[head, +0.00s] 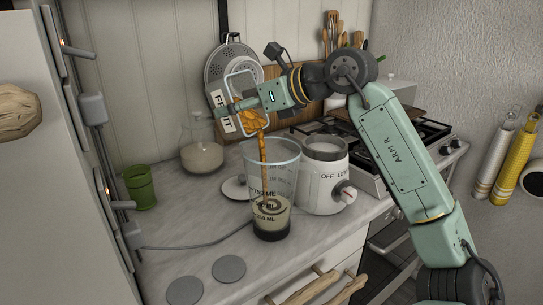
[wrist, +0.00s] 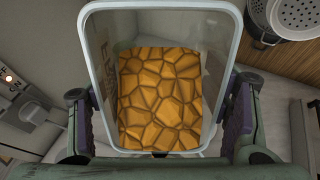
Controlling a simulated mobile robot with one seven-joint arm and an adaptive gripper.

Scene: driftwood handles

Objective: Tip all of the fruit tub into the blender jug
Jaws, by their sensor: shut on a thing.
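My gripper (head: 252,101) is shut on the clear fruit tub (head: 229,80) and holds it tilted above the blender jug (head: 287,172). Orange fruit (head: 264,150) falls in a narrow stream from the tub into the jug's open top. In the wrist view the tub (wrist: 222,30) lies between the two fingers, with a good amount of orange chunks (wrist: 160,100) in it. The jug stands upright on the counter. Its lower part holds a pale filling with a dark swirl; markings partly cover it.
The white blender base (head: 322,180) stands right of the jug, close to it. A round lid (head: 235,188) lies behind left. A glass jar (head: 202,155) and green cup (head: 140,188) stand further left. Two grey discs (head: 229,268) lie in front. The stove (head: 425,130) is at right.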

